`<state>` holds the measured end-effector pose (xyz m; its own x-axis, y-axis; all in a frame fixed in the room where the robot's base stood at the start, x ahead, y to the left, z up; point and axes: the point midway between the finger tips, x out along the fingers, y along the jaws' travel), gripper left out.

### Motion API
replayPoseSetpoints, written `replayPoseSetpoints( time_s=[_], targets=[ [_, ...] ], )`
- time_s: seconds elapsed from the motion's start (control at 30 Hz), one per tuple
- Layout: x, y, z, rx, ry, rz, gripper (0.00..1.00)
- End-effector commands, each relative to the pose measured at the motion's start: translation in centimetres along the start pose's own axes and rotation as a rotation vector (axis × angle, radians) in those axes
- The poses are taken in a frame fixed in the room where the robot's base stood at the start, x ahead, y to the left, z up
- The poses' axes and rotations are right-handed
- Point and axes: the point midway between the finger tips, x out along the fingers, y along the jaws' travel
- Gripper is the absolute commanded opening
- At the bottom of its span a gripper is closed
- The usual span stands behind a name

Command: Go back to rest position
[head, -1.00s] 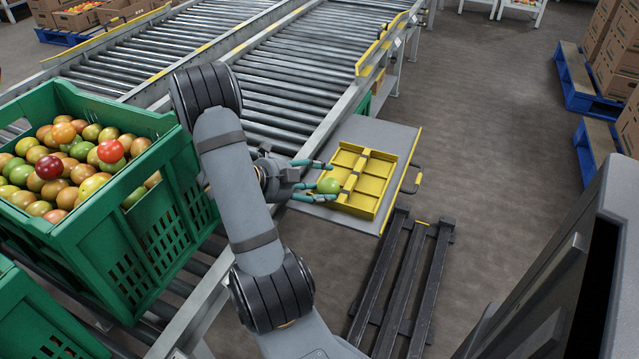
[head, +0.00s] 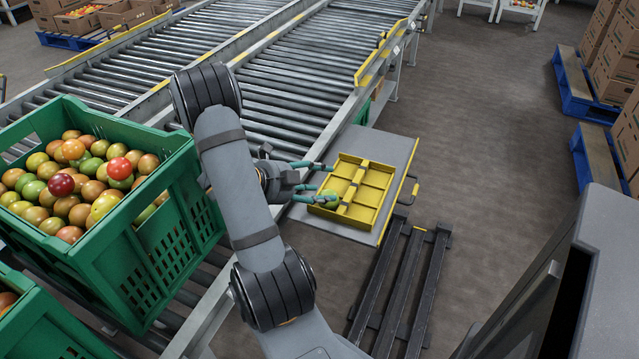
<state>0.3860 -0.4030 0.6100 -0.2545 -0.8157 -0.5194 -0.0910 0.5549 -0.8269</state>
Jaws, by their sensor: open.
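My gripper (head: 318,183) is open, with its teal fingers spread over the left side of the yellow divided tray. A green tomato (head: 329,197) sits in the tray's near-left part, partly hidden by the lower finger. Whether a finger touches it I cannot tell. The yellow tray (head: 372,197) lies on a grey side shelf (head: 402,150), and its other visible compartments look empty. My arm reaches in from the lower middle of the picture.
A green crate (head: 150,262) full of mixed red, orange and green tomatoes stands left of my arm. Roller conveyors (head: 285,75) run behind. A dark rail frame (head: 405,290) lies on the floor in front of the shelf. Open floor lies to the right, before stacked cartons (head: 612,55).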

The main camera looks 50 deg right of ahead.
Motion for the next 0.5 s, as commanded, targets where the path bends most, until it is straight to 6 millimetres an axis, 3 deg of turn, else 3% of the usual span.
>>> replayPoseSetpoints(
  time_s=[0.3,0.5],
  targets=[
    [-1.4,-2.3,-0.6,-0.001,0.0,0.0,0.55],
    [-1.6,-2.5,-0.6,0.0,0.0,0.0,0.55]
  ],
)
